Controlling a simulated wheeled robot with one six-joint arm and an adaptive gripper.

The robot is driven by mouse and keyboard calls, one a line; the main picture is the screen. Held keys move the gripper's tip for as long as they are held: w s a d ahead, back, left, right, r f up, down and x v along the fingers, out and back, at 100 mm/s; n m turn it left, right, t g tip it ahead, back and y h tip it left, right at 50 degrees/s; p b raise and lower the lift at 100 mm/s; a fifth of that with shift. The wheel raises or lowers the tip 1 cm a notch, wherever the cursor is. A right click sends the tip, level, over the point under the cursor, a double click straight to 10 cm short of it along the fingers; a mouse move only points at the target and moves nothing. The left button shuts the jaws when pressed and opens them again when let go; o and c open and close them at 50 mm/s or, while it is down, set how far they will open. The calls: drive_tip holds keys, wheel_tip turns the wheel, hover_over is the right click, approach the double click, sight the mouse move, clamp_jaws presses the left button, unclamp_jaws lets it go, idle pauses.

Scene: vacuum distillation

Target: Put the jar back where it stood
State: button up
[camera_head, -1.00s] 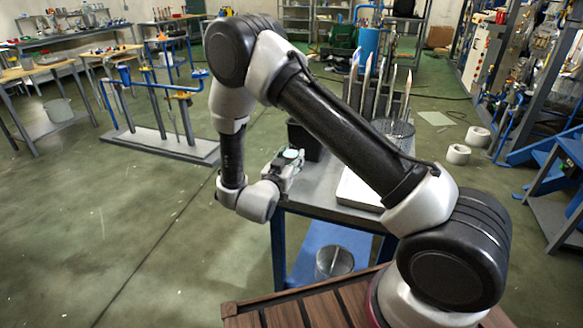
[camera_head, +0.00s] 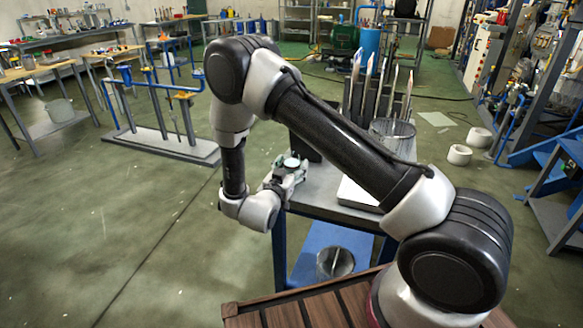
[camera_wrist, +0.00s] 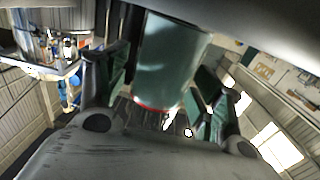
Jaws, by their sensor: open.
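The jar (camera_wrist: 168,62) shows in the wrist view as a pale green, see-through cylinder with a red rim at its lower visible end. My gripper (camera_wrist: 160,88) is open, with one dark green-padded finger on each side of the jar. A gap shows at the right finger; contact at the left is unclear. In the head view my gripper (camera_head: 288,178) is at the left edge of the grey-topped bench (camera_head: 316,198). The pale round top of the jar (camera_head: 291,163) shows there between the fingers. The jar's base is hidden, so I cannot tell whether it rests on the bench.
A black box (camera_head: 305,143) stands just behind my gripper. A wire basket (camera_head: 393,131) and upright pointed rods (camera_head: 377,85) stand further back on the bench. A white flat object (camera_head: 359,194) lies to the right. Open floor lies to the left.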

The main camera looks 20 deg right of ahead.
drive_tip(key=shift+r, duration=0.2)
drive_tip(key=v, duration=1.2)
